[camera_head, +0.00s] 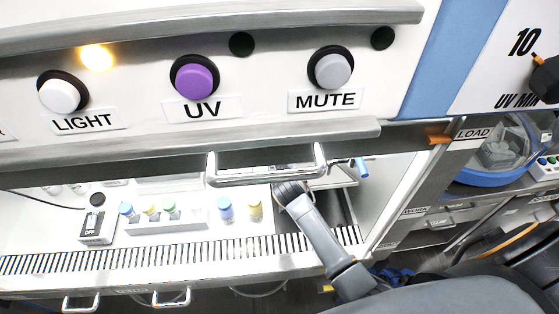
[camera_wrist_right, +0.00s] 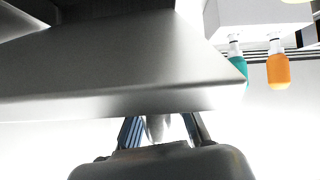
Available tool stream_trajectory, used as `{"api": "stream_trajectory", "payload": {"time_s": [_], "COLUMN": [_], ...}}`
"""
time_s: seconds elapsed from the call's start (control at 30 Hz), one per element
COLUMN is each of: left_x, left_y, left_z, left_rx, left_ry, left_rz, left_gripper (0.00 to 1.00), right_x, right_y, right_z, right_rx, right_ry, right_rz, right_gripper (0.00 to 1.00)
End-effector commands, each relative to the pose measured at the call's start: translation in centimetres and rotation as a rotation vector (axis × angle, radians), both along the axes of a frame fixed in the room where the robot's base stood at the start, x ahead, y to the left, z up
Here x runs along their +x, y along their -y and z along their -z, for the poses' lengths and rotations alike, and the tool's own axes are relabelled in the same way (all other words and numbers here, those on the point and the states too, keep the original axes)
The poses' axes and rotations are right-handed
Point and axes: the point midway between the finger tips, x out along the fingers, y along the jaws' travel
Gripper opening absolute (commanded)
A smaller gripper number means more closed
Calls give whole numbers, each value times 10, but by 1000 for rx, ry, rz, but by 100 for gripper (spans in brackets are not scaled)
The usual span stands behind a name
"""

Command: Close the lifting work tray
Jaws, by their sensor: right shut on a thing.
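The metal work surface with a slotted front grille (camera_head: 180,262) lies inside the cabinet in the head view. In the right wrist view, a broad bent metal sheet (camera_wrist_right: 110,85) crosses the picture close in front of my right gripper (camera_wrist_right: 160,128). It seems to be a tray edge or flap, and the gripper's fingers are shut at it. In the head view my right arm reaches into the cabinet, with the right gripper (camera_head: 288,187) just below the sash handle. Its fingertips are largely hidden there. My left gripper is not in view.
The sash handle (camera_head: 265,168) is just above my gripper. A blue-capped vial (camera_head: 225,212), a yellow-capped vial (camera_head: 255,211), a vial rack (camera_head: 165,222) and a switch box (camera_head: 97,228) stand left of it. The cabinet's right side wall (camera_head: 400,195) is close to my arm.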

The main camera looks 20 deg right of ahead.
Motion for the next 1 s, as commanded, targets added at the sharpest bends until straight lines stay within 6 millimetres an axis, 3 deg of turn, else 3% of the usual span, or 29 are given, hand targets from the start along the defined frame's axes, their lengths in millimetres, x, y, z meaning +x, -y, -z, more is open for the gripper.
{"api": "stream_trajectory", "payload": {"time_s": [0.03,0.2,0.73,0.77,0.87,1.0], "left_x": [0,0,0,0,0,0], "left_y": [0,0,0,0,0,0], "left_z": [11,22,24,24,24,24], "left_rx": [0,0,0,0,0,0], "left_ry": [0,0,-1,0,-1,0], "left_rz": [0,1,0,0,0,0], "left_gripper": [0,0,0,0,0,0], "right_x": [-4,-11,-13,-13,-13,-13], "right_y": [-2,-3,-4,-4,-4,-4], "right_z": [10,13,12,12,12,12], "right_rx": [-3,-18,-26,-26,-26,-26], "right_ry": [20,71,93,93,93,93], "right_rz": [0,1,1,1,1,1], "right_gripper": [0,0,0,18,37,37]}}
